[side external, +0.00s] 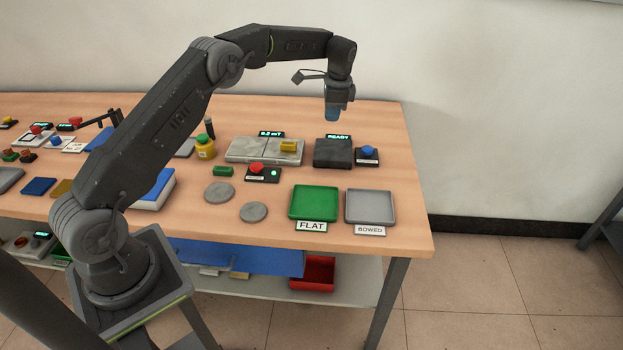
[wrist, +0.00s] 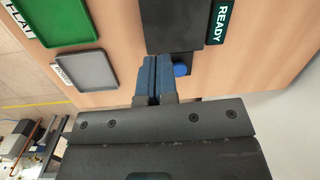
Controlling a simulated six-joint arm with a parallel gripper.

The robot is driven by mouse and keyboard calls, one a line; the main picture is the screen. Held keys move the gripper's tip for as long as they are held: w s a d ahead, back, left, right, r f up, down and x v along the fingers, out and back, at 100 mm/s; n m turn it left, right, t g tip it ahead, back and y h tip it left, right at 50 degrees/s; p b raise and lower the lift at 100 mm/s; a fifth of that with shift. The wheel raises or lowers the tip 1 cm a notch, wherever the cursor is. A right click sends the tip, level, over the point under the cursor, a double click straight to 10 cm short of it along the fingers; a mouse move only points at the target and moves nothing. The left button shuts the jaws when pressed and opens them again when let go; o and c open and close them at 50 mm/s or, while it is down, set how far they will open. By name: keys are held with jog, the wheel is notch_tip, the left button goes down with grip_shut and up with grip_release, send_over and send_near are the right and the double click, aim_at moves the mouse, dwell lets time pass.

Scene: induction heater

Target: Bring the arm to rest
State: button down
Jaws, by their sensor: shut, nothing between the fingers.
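My gripper (side external: 333,115) hangs pointing down above the back right part of the table, over the dark block with the READY display (side external: 333,153). Clear space shows between its fingertips and the block. In the wrist view my gripper (wrist: 154,62) has its two blue fingers together with nothing between them. The dark block (wrist: 173,25) and part of a blue button (wrist: 181,70) show just beyond the fingers.
A blue button box (side external: 367,154) stands beside the block. A green FLAT tray (side external: 313,203) and a grey BOWED tray (side external: 370,206) sit at the front right. A grey plate with a yellow piece (side external: 289,146), a red button box (side external: 258,171) and grey discs (side external: 219,192) lie left of them.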

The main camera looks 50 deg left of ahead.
jog(key=s+d+r+n+t, duration=0.2)
jog(key=s+d+r, duration=0.3)
jog(key=s+r, duration=0.35)
jog(key=s+d+r+n+t, duration=0.1)
jog(key=s+d+r+n, duration=0.1)
jog(key=s+d+r, duration=0.5)
jog(key=s+d+n+t, duration=0.1)
jog(key=s+d+n, duration=0.1)
jog(key=s, duration=0.9)
jog(key=s+d+n+t+h, duration=0.1)
jog(key=s+t, duration=0.1)
jog(key=s, duration=1)
jog(key=shift+d+f+n, duration=0.35)
jog(key=shift+n, duration=0.05)
